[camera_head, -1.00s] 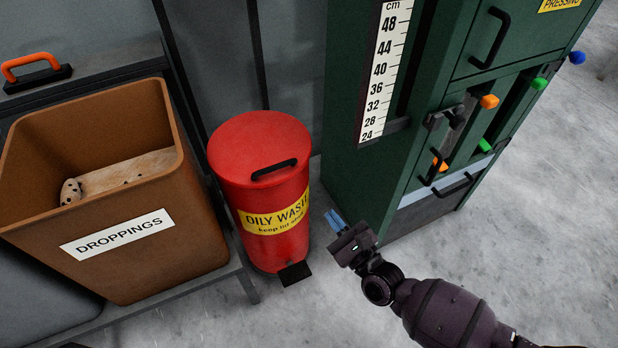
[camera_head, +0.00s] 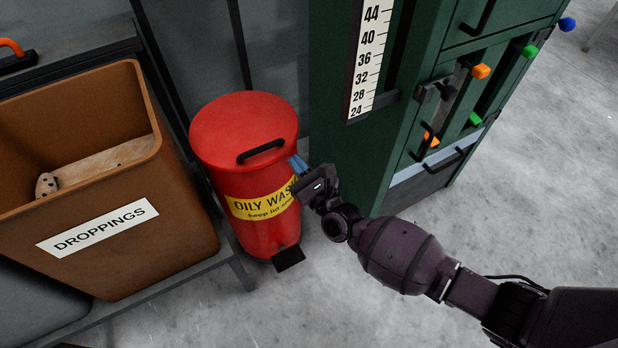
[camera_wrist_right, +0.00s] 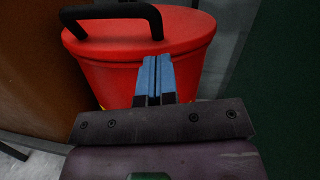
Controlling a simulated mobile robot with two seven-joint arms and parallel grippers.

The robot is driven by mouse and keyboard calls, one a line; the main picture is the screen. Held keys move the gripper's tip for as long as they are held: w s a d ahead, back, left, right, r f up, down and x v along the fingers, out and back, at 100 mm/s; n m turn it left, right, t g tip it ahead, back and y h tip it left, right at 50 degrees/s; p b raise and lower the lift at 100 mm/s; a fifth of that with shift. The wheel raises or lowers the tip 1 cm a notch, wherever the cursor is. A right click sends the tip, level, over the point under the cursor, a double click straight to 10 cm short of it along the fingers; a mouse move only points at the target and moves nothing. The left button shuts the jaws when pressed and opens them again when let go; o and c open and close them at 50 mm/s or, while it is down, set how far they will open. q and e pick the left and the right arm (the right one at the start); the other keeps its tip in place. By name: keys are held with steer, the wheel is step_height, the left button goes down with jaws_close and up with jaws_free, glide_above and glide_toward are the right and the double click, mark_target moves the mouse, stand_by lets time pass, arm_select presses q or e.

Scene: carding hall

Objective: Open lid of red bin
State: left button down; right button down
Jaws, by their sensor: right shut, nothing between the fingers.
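The red bin (camera_head: 268,235) stands on the floor with its round lid (camera_head: 240,122) closed. A black handle (camera_head: 261,151) arches over the lid's front edge, a yellow "OILY WASTE" label is on the front, and a black pedal (camera_head: 288,258) is at the foot. My right gripper (camera_head: 297,163) is shut and empty, just right of the handle, with its blue fingertips pointing toward the bin. In the right wrist view the shut fingers (camera_wrist_right: 154,78) are in front of the bin's rim, with the handle (camera_wrist_right: 112,14) above and to the left. Touching cannot be told. My left gripper is not in view.
An open brown "DROPPINGS" box (camera_head: 180,215) stands on a rack close left of the bin. A green cabinet (camera_head: 385,160) with a ruler, handles and coloured knobs stands close right. The grey floor in front is clear.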

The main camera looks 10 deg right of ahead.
arm_select(q)
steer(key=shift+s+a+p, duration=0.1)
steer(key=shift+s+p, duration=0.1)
steer(key=shift+p, duration=0.1)
arm_select(e)
steer(key=r, duration=0.1)
steer(key=w+a+r, duration=0.1)
steer(key=r, duration=0.1)
steer(key=shift+w, duration=0.15)
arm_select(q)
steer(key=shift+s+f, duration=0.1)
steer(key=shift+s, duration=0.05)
arm_select(e)
steer(key=shift+f, duration=0.1)
